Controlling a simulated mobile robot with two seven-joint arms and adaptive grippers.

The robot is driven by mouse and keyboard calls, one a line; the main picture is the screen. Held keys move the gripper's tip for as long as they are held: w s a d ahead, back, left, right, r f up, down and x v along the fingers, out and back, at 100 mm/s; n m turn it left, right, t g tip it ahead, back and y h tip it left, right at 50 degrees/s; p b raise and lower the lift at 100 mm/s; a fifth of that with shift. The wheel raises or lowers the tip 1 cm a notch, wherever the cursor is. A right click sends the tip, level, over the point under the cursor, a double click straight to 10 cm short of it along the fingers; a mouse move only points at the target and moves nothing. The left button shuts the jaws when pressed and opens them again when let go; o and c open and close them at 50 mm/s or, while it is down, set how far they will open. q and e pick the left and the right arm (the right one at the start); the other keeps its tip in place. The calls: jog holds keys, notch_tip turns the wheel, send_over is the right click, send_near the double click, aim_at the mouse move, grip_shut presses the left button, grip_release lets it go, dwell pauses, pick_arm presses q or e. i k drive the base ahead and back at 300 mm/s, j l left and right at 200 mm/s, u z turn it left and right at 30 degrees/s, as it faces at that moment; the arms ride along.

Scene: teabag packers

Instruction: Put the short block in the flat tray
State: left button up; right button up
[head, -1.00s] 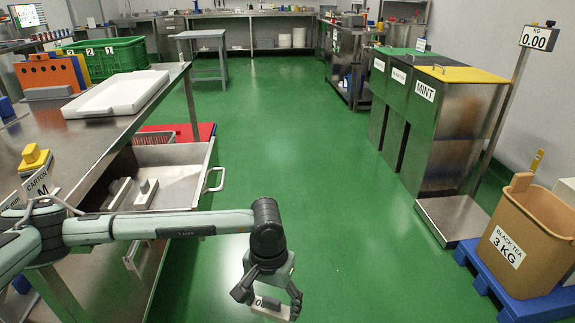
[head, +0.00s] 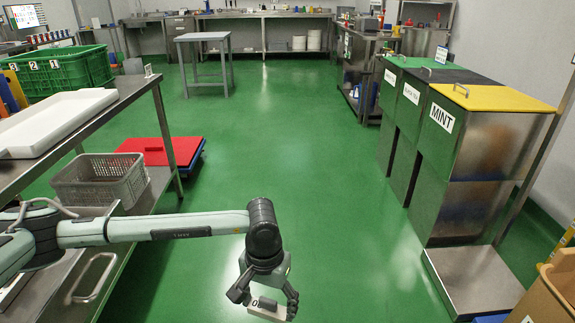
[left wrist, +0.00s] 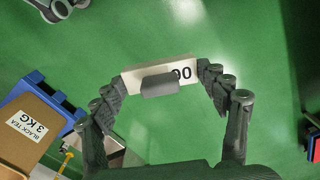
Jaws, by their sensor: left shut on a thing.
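My left gripper (head: 265,298) is shut on a pale short block (head: 266,308) and holds it out over the green floor. In the left wrist view the block (left wrist: 132,80) sits between the two fingertips of the left gripper (left wrist: 161,78). It has a grey knob on its face and dark digits at one end, partly covered by the knob. The flat tray (head: 12,146), white with a low rim, lies on the steel table at the left, apart from the gripper and cut by the picture edge.
A steel table edge (head: 130,100) runs along the left, with a green crate (head: 65,75) on it. A grey basket (head: 100,180) stands below. Bins with a yellow-lidded MINT one (head: 490,98) stand right. The green floor between is clear.

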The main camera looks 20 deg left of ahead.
aim_at(48, 131)
jog(key=i+u, duration=0.3)
jog(key=i, duration=0.35)
jog(key=i+l+u, duration=0.1)
jog(key=i+u, duration=0.2)
jog(key=i, duration=0.35)
jog(key=i+u, duration=0.1)
jog(key=i, duration=1.3)
jog(key=i+u, duration=0.35)
jog(key=i+l+u, duration=0.35)
jog(key=i, duration=0.2)
jog(key=u, duration=1.25)
